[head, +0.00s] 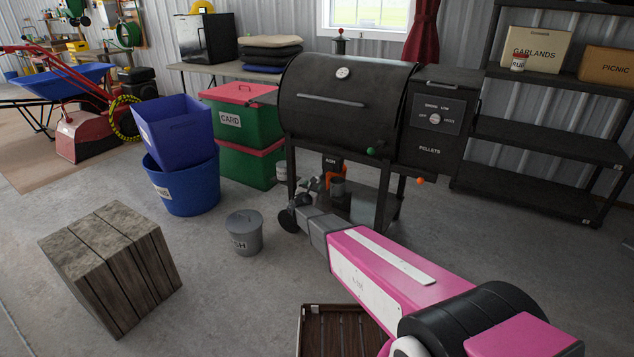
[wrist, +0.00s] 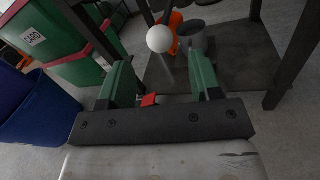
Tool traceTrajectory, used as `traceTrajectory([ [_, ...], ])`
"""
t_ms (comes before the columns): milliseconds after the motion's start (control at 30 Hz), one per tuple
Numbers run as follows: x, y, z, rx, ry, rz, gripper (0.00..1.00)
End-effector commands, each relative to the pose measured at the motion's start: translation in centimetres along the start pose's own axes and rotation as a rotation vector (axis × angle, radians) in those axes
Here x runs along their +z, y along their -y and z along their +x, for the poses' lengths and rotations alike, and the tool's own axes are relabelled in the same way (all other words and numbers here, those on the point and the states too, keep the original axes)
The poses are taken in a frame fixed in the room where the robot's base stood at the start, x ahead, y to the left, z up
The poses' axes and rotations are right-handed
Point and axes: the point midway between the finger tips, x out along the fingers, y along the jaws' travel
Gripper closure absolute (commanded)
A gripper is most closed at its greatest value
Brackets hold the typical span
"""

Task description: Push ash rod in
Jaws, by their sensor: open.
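A white ball knob on a pale rod (wrist: 160,39) shows in the wrist view, just beyond my fingertips and roughly centred between them. I take it to be the ash rod; I cannot tell how far it sticks out. In the head view the black grill (head: 345,105) has a small ASH label (head: 332,160) under its barrel, and I cannot make out the knob there. My gripper (wrist: 160,68) is open, its green fingers apart with nothing gripped. In the head view my gripper (head: 310,185) is low in front of the grill's left legs, partly hidden by my arm.
A grey cup (wrist: 193,38) and an orange part (wrist: 176,22) sit behind the knob, above the grill's lower shelf (wrist: 235,62). A wooden block (head: 110,265) is front left.

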Motion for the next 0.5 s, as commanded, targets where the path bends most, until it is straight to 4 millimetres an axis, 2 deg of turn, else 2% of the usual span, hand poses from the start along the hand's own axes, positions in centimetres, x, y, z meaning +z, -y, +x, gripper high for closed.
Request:
traceTrajectory([
  [33,-0.1,-0.1,1.3,-0.002,0.000,0.001,0.42],
  [233,-0.1,-0.1,4.7,-0.001,0.001,0.001,0.42],
  [367,0.0,0.0,6.0,-0.001,0.000,0.001,0.42],
  [500,0.0,0.0,6.3,0.000,0.000,0.001,0.42],
])
